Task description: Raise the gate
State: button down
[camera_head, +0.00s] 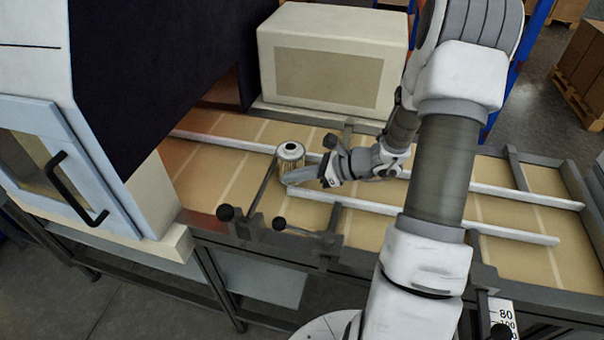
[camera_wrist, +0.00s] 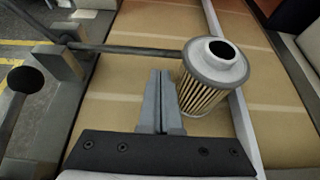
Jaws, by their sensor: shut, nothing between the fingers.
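The gate looks like a thin dark bar (camera_head: 264,186) lying across the conveyor, low and roughly level. In the wrist view the bar (camera_wrist: 125,50) runs from a side bracket to just behind the cartridge. A metal-capped filter cartridge (camera_head: 291,158) with a pleated body stands upright on the belt against the bar's far end; it also shows in the wrist view (camera_wrist: 213,75). My gripper (camera_wrist: 162,76) has its fingers together and empty, just left of the cartridge and short of the bar. In the head view my gripper (camera_head: 294,178) is low over the belt by the cartridge.
Two black ball knobs, one (camera_head: 226,212) and another (camera_head: 279,223), stick out at the conveyor's near edge. Pale guide rails (camera_head: 480,228) run along the belt (camera_head: 410,215). A beige box (camera_head: 330,60) stands behind, and a machine with a door (camera_head: 60,165) at left.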

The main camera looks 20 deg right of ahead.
jog(key=x, duration=0.5)
jog(key=shift+w, duration=0.1)
jog(key=shift+d+r, duration=0.1)
jog(key=shift+r, duration=0.05)
dwell(0.3)
